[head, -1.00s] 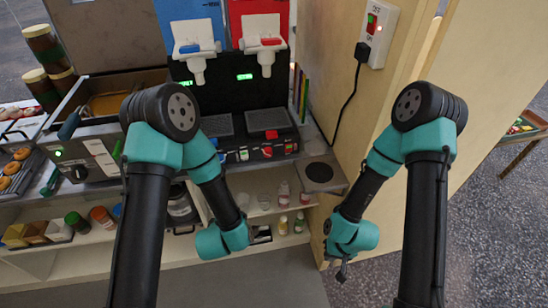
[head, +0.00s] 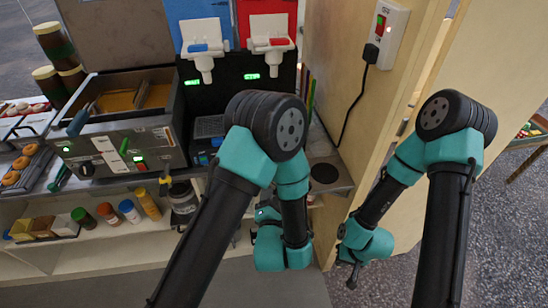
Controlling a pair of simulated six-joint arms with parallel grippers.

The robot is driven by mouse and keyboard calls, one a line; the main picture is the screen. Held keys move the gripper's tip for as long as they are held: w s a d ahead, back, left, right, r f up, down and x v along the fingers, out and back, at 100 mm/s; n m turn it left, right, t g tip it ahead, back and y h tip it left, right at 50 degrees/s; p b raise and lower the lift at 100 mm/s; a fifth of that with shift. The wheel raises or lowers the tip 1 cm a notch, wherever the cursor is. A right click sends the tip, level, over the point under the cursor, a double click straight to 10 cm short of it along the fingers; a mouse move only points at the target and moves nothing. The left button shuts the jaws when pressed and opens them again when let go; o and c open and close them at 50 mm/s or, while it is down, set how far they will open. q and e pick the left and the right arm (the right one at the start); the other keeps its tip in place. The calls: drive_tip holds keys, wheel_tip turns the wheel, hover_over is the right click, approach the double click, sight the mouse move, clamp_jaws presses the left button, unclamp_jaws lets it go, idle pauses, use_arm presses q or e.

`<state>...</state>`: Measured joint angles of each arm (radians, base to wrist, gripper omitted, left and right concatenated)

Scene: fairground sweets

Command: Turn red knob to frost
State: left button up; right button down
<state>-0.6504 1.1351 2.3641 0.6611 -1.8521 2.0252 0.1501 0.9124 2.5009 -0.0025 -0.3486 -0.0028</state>
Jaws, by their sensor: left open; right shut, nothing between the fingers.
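The slush machine has a blue tank (head: 203,33) with a blue-lever tap and a red tank (head: 266,20) with a red-lever tap (head: 270,44). Below the red tap, my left arm covers the machine's right front panel. The red knob cannot be made out behind it. Part of my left gripper (head: 267,210) shows above its wrist, low in front of the counter. It is open, with its fingertips mostly hidden. My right gripper (head: 351,277) hangs low at the right, beside the wooden panel, shut and empty, away from the machine.
A wall box with a lit switch (head: 387,28) and a plugged-in black cord is on the wooden panel at the right. A fryer (head: 125,140) stands left of the machine, with doughnuts (head: 20,165) further left. Bottles and boxes fill the shelf below.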

use_arm(q)
drive_tip(key=shift+w, duration=0.1)
drive_tip(key=w, duration=1.7)
drive_tip(key=shift+d, duration=0.15)
drive_tip(key=shift+w, duration=0.1)
drive_tip(key=shift+c, duration=0.3)
drive_tip(key=c, duration=0.6)
